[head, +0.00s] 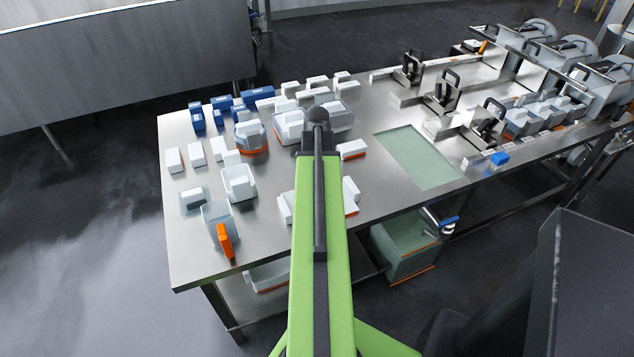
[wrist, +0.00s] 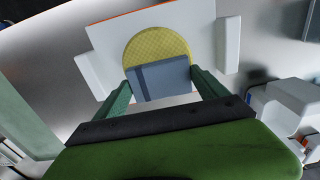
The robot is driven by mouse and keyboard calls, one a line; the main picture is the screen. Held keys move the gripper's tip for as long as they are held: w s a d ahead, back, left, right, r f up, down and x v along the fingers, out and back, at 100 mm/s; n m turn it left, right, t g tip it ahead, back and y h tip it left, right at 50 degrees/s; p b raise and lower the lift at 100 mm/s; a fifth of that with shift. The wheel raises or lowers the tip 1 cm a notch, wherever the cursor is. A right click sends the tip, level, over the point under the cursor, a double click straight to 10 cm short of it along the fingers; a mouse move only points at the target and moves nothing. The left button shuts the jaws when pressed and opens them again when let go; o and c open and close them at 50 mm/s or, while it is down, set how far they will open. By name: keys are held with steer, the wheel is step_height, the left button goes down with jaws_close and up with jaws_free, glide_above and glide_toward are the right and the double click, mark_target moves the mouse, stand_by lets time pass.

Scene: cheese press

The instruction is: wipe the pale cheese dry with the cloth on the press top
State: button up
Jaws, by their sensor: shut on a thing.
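In the wrist view, my gripper (wrist: 163,84) is shut on a folded blue-grey cloth (wrist: 160,76) with a darker stripe. The cloth lies between the two teal fingers and covers the near part of a round, pale yellow cheese (wrist: 157,45) with a textured top. I cannot tell whether the cloth touches the cheese. The cheese is on a white board (wrist: 108,38) with an orange far edge. In the head view, my green arm hides the cheese, the cloth and the gripper's fingers.
White blocks flank the cheese, one at the right (wrist: 228,45). The steel table (head: 385,190) holds white tubs, blue pieces (head: 219,103) and an orange piece (head: 225,241) at the left, and several presses (head: 441,92) at the right. A greenish recessed panel (head: 418,158) lies between.

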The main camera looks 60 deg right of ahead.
steer(key=shift+s+a+r, duration=0.1)
steer(key=shift+s+a, duration=0.45)
steer(key=shift+s, duration=0.2)
steer(key=shift+s+a+r, duration=0.1)
steer(key=shift+s+a, duration=0.45)
steer(key=shift+s, duration=0.2)
steer(key=shift+w+d+f, duration=0.1)
steer(key=shift+w+d, duration=0.5)
steer(key=shift+w, duration=0.2)
steer(key=shift+w+d+f, duration=0.1)
steer(key=shift+w+d, duration=0.45)
steer(key=shift+w, duration=0.2)
steer(key=shift+s+a, duration=0.1)
steer(key=shift+s, duration=0.05)
steer(key=shift+s+a, duration=1.1)
steer(key=shift+s, duration=0.3)
steer(key=shift+w+d, duration=0.1)
steer(key=shift+d, duration=0.05)
